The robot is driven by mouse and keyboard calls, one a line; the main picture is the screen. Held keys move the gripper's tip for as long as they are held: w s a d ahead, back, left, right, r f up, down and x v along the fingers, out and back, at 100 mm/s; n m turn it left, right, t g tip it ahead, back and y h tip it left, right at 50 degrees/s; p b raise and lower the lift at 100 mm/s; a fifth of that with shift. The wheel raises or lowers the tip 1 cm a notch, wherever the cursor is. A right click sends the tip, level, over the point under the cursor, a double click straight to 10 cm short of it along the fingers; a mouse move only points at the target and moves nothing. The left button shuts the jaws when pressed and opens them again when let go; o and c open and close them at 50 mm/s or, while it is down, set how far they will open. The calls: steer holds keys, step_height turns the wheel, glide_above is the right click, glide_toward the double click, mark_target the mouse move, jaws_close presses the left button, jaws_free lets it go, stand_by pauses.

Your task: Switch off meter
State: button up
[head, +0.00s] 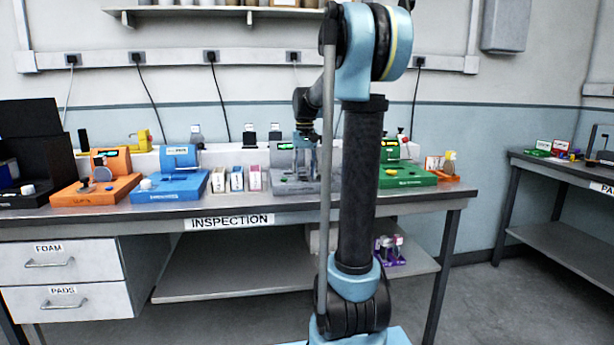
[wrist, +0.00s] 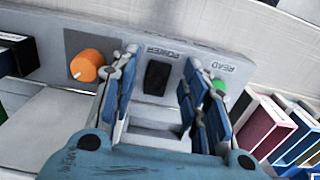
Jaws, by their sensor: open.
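The meter is a grey box (head: 290,184) on the inspection bench, partly behind my arm in the head view. In the wrist view its grey panel (wrist: 225,72) carries a black rocker switch (wrist: 157,78) marked POWER, a green button (wrist: 220,86) marked READ and an orange knob (wrist: 87,66). My gripper (wrist: 160,62) is open and empty, its blue fingers on either side of the POWER switch in the picture. In the head view my gripper (head: 304,140) is over the meter. I cannot tell whether it touches the panel, or which way the switch is set.
Small labelled boxes (head: 236,181) stand left of the meter, with a blue device (head: 170,187) and an orange one (head: 96,192) beyond. A green device (head: 408,180) stands to the right, partly behind my arm. A shelf (head: 225,14) hangs above the bench.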

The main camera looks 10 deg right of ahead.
steer(key=shift+f, duration=0.45)
jaws_close()
steer(key=shift+w+r+g, duration=0.1)
steer(key=shift+w+g, duration=0.1)
steer(key=shift+g, duration=0.5)
steer(key=shift+w+r+g, duration=0.1)
steer(key=shift+w+g, duration=0.1)
steer(key=shift+g, duration=0.5)
